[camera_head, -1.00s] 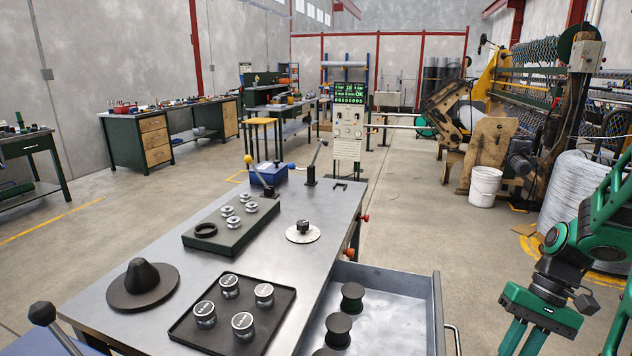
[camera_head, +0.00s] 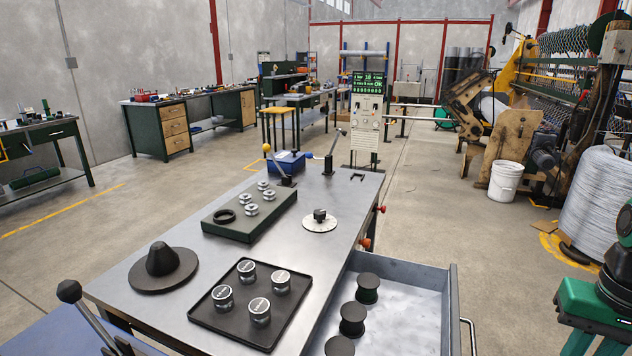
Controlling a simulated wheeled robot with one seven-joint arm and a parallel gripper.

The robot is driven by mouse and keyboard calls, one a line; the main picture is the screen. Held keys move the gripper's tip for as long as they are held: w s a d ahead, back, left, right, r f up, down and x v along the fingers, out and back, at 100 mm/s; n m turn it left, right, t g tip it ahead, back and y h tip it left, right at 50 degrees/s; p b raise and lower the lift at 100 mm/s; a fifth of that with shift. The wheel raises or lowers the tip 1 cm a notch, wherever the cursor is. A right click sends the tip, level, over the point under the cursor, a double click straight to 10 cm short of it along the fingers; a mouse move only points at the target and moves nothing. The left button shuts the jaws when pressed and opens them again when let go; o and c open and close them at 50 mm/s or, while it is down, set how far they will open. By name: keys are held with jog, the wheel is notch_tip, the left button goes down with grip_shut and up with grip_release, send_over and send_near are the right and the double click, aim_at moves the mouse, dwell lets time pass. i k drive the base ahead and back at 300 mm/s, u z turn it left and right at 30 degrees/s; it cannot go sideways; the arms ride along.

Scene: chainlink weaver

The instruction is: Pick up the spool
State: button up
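Several dark spools lie in the open grey drawer (camera_head: 405,282) at the lower right of the table. The farthest spool (camera_head: 367,288) stands upright, a second spool (camera_head: 352,319) stands nearer, and a third (camera_head: 339,346) is cut by the bottom edge. My green gripper (camera_head: 592,328) is at the lower right edge, to the right of the drawer and apart from the spools. Its fingertips are below the frame, so its opening and anything between them are hidden.
On the table (camera_head: 190,322) are a dark cone on a disc (camera_head: 162,268), a black tray (camera_head: 283,323) with several silver-topped pieces, a green block (camera_head: 232,228) with small metal spools and a black ring, and a white dial (camera_head: 320,223). A drawer handle (camera_head: 469,337) sticks out right.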

aim_at(369, 282)
jog(key=u, duration=0.8)
jog(key=k, duration=1.75)
jog(key=z, duration=0.65)
jog(key=i, duration=1)
jog(key=u, duration=0.05)
